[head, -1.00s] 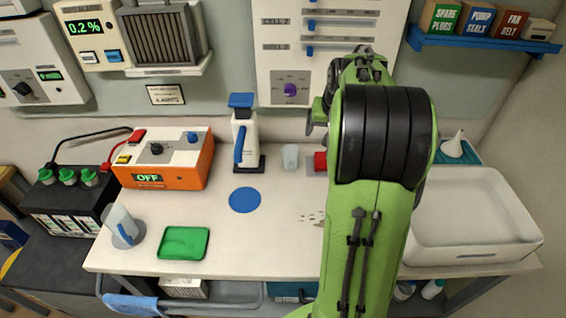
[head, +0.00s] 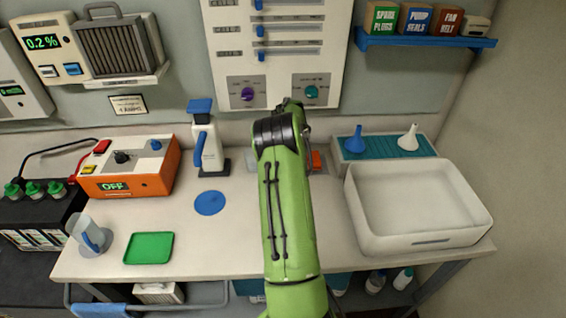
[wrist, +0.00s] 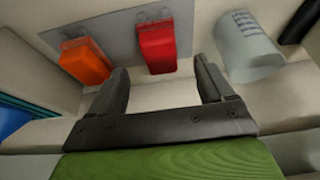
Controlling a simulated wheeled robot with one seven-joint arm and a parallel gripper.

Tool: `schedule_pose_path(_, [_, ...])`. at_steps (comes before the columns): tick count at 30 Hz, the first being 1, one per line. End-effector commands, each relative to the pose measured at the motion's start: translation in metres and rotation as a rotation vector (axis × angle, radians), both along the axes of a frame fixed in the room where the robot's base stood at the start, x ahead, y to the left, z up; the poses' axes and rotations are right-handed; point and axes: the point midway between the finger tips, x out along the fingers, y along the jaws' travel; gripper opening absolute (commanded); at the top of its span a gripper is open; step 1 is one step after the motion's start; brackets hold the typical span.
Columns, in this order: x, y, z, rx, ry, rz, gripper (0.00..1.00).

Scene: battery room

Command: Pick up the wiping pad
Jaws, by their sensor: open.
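Two small blocks, an orange one (wrist: 86,62) and a red one (wrist: 156,48), sit side by side on a grey plate (wrist: 115,40) in the wrist view. Either may be the wiping pad; I cannot tell which. The orange block also shows in the head view (head: 316,161), just right of my arm, while the red one is hidden there. My gripper (wrist: 160,80) is open and empty. In the wrist view the red block is just beyond the gap between its fingers, and the orange one is left of the left finger. My arm hides the gripper in the head view.
A whitish cup (wrist: 248,45) stands close to the right finger. A white bottle (head: 208,148), blue disc (head: 210,203) and green tray (head: 149,248) are left of my arm. A funnel rack (head: 383,146) and large white basin (head: 420,240) are right. The front bench is partly clear.

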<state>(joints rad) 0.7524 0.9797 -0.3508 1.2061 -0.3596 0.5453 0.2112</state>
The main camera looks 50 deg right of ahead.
Motion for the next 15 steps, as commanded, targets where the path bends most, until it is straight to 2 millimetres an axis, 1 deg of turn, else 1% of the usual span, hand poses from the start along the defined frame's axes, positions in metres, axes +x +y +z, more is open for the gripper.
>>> schedule_pose_path(6, [0.010,-0.011,-0.035,0.000,0.000,0.002,0.81])
schedule_pose_path(9, [0.014,-0.014,-0.047,0.000,0.000,0.001,0.81])
schedule_pose_path(15, [0.015,-0.015,-0.048,0.000,-0.002,0.001,0.81])
